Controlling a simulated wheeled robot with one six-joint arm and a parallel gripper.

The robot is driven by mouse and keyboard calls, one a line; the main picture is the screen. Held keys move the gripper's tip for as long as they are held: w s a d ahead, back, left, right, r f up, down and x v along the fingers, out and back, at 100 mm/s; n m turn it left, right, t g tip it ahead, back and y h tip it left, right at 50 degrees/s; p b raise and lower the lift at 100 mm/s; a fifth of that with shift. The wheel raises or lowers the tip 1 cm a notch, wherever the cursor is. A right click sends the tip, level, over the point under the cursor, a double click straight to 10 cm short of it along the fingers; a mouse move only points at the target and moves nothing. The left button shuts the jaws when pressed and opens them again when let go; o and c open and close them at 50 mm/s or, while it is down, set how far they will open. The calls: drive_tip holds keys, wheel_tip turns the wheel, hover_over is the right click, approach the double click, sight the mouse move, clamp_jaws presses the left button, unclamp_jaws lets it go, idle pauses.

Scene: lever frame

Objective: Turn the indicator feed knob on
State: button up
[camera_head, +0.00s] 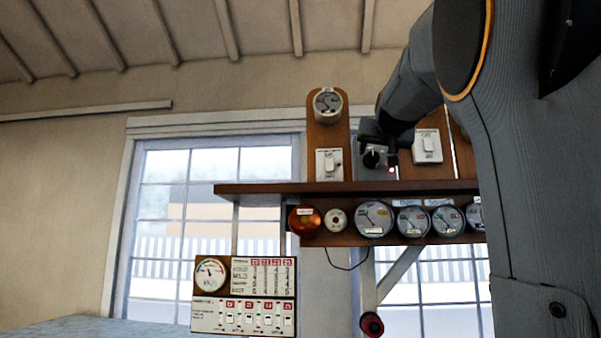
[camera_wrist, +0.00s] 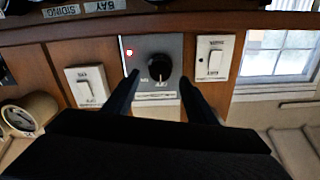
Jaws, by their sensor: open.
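A round black knob (camera_wrist: 158,67) sits on a grey panel (camera_wrist: 172,46) in the wrist view, with a lit red lamp (camera_wrist: 130,53) beside it. Small markings lie around the knob, and the plate under it is too blurred to read. In the head view the knob (camera_head: 371,159) shows partly behind my gripper (camera_head: 380,147), with the red lamp (camera_head: 391,169) at its lower right. My gripper (camera_wrist: 159,84) is open in the wrist view, one finger on each side of the knob, with gaps visible between fingers and knob. Whether the fingertips reach its depth is unclear.
White switches flank the panel, one on the left (camera_wrist: 88,86) and one on the right (camera_wrist: 212,57) in the wrist view. A wooden shelf (camera_head: 340,188) runs below the panel in the head view, with several round gauges (camera_head: 374,219) under it. A round gauge (camera_head: 327,103) stands above.

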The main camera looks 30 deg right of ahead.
sight(373, 157)
drive_tip(key=shift+p+x, duration=0.55)
drive_tip(key=shift+x, duration=1.65)
drive_tip(key=c, duration=1)
